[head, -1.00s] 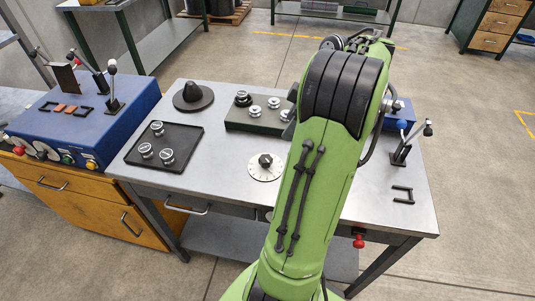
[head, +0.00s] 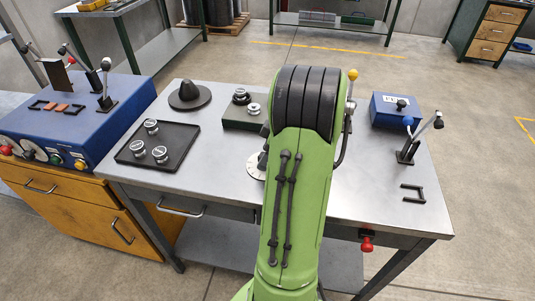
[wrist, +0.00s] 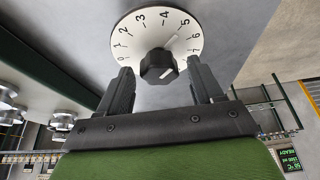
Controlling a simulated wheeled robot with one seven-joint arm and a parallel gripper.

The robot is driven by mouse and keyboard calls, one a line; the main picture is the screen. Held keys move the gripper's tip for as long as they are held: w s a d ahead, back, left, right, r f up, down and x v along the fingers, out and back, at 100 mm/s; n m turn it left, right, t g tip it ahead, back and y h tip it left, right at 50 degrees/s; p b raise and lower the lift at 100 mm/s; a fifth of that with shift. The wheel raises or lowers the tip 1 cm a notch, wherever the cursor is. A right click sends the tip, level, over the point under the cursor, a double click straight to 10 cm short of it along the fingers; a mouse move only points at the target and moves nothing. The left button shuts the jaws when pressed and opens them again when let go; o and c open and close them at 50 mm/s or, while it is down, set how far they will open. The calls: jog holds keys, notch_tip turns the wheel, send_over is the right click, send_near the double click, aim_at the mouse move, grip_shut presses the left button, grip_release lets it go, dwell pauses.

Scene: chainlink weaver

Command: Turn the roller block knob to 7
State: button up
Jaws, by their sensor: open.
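The knob (wrist: 157,66) is black and faceted, at the centre of a round white dial (wrist: 128,38) with black numbers round its edge. A pale mark shows on the knob, but I cannot tell surely which number it points to. My gripper (wrist: 163,84) is open, with one finger to each side of the knob in the wrist view and nothing between them but the knob. I cannot tell whether a finger touches it.
A black tray (head: 183,134) with metal rollers lies left on the grey table. A dark green block (head: 232,123) with metal rollers stands behind the dial. A blue box (head: 382,113) and levers (head: 409,148) stand at the right. The front right tabletop is mostly clear.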

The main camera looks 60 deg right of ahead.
jog(key=c, duration=1)
jog(key=shift+c, duration=0.2)
jog(key=m+h+b, duration=0.1)
jog(key=m, duration=0.1)
jog(key=m+h+b, duration=0.1)
jog(key=m, duration=0.2)
jog(key=shift+a+t, duration=0.2)
jog(key=shift+t, duration=0.1)
jog(key=m+h+b, duration=0.1)
jog(key=m+h, duration=0.1)
jog(key=m, duration=0.3)
jog(key=shift+a, duration=0.1)
jog(key=shift+m, duration=0.4)
jog(key=o, duration=1)
jog(key=shift+o, duration=0.2)
jog(key=shift+g, duration=0.4)
